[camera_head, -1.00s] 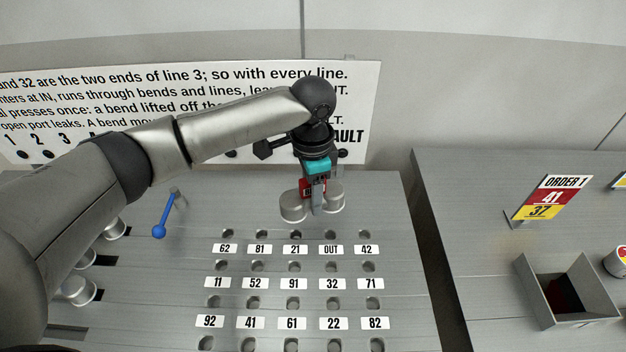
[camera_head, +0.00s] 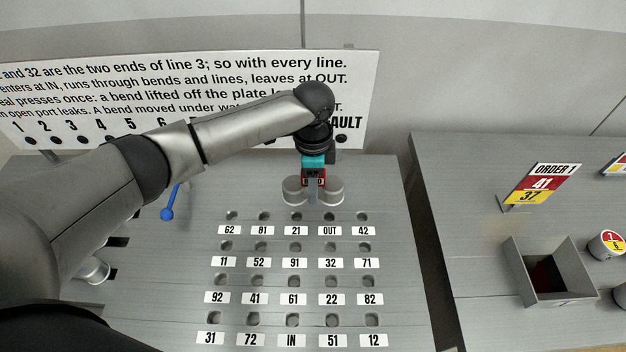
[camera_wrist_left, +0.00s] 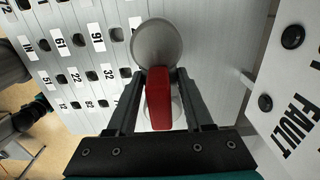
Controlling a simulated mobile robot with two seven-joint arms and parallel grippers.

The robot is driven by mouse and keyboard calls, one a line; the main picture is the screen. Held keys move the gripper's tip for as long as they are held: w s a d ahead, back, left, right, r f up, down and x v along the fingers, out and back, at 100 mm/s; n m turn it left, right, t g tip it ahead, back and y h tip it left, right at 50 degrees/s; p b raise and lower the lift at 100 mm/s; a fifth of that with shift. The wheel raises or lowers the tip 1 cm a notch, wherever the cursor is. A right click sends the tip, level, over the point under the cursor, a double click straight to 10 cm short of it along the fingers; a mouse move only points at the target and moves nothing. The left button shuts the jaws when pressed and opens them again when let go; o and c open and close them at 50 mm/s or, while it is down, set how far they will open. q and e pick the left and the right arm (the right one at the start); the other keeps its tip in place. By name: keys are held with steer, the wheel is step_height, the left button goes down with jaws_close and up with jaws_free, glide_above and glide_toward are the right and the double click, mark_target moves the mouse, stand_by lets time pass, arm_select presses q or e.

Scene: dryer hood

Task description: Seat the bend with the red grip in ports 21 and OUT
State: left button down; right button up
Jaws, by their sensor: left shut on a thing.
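The bend (camera_head: 296,190) is a pair of silver cylinders joined by a red grip (camera_head: 314,178). My left gripper (camera_head: 313,196) is shut on the red grip, which also shows between the fingers in the left wrist view (camera_wrist_left: 158,98). In the head view the bend is just behind the top row of holes. Port 21 (camera_head: 296,216) and port OUT (camera_head: 330,216) show open in front of it. Whether the bend's lower ends touch the plate is hidden.
The grey plate (camera_head: 400,300) has several rows of labelled holes. A blue lever (camera_head: 168,213) stands at its left. A lettered board (camera_head: 370,75) rises behind. A grey open bin (camera_head: 550,272) and an order sign (camera_head: 545,187) stand on the right table.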

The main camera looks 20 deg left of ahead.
arm_select(q)
steer(key=shift+f+b, duration=1.65)
steer(key=shift+f, duration=1.2)
steer(key=shift+p, duration=0.45)
steer(key=shift+p, duration=0.6)
steer(key=shift+f+b, duration=0.85)
steer(key=shift+f, duration=0.45)
steer(key=shift+c, duration=1)
jaws_free()
